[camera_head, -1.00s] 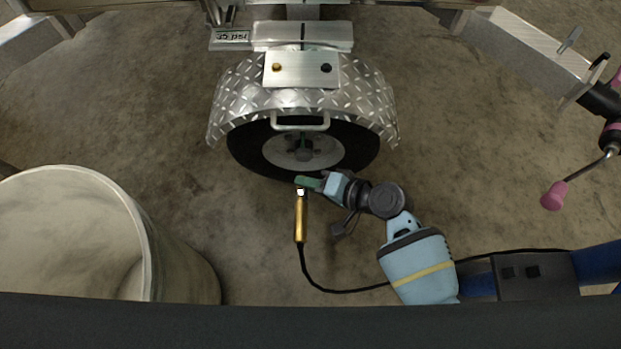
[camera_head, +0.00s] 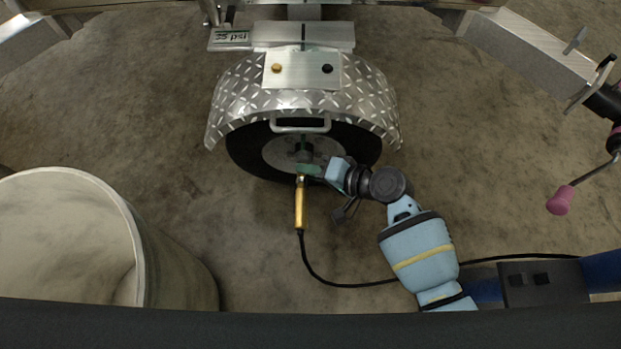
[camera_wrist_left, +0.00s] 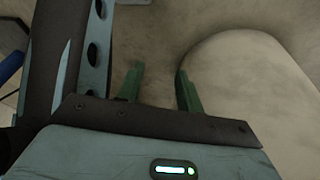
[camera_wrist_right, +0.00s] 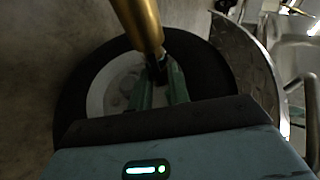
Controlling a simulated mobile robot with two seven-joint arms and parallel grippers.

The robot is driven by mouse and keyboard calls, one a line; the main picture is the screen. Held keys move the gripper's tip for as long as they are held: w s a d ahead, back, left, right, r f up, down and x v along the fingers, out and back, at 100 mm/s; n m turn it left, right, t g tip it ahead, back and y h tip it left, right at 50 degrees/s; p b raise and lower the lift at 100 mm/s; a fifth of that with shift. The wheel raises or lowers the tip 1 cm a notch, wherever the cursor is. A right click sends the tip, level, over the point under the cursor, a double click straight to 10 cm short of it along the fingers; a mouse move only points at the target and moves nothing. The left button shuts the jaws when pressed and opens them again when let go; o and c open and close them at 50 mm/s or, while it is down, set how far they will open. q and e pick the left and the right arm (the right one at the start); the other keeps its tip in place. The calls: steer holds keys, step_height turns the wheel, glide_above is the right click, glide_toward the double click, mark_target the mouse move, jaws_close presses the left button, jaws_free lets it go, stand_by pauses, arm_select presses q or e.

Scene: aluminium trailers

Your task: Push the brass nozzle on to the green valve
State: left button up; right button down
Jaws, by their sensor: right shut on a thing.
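The brass nozzle (camera_head: 299,208) hangs upright in the head view in front of the wheel, with its black hose running from its lower end. My right gripper (camera_head: 305,170) is shut on the nozzle's upper end, close in front of the wheel hub. In the right wrist view the nozzle (camera_wrist_right: 138,20) crosses the green fingers (camera_wrist_right: 160,88), with the wheel behind. My left gripper (camera_wrist_left: 160,88) is open and empty in the left wrist view, and out of the head view.
The tyre (camera_head: 245,155) sits under a diamond-plate fender (camera_head: 235,100) with a handle. A plate with a brass and a black knob (camera_head: 327,69) is above. A large pale bin (camera_head: 60,240) stands at left. A pink-handled crank (camera_head: 560,200) is at right.

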mark_target(303, 148)
steer(key=shift+w+b, duration=0.5)
steer(key=shift+w, duration=0.6)
steer(key=shift+p, duration=0.3)
stand_by(0.8)
steer(key=shift+w+b, duration=0.75)
steer(key=shift+w, duration=0.3)
steer(key=shift+w+r+b, duration=0.2)
steer(key=shift+w+b, duration=0.3)
steer(key=shift+w, duration=0.2)
stand_by(0.4)
steer(key=c, duration=1.2)
jaws_free()
steer(key=shift+c, duration=0.2)
steer(key=shift+d+f, duration=0.1)
steer(key=shift+s, duration=0.15)
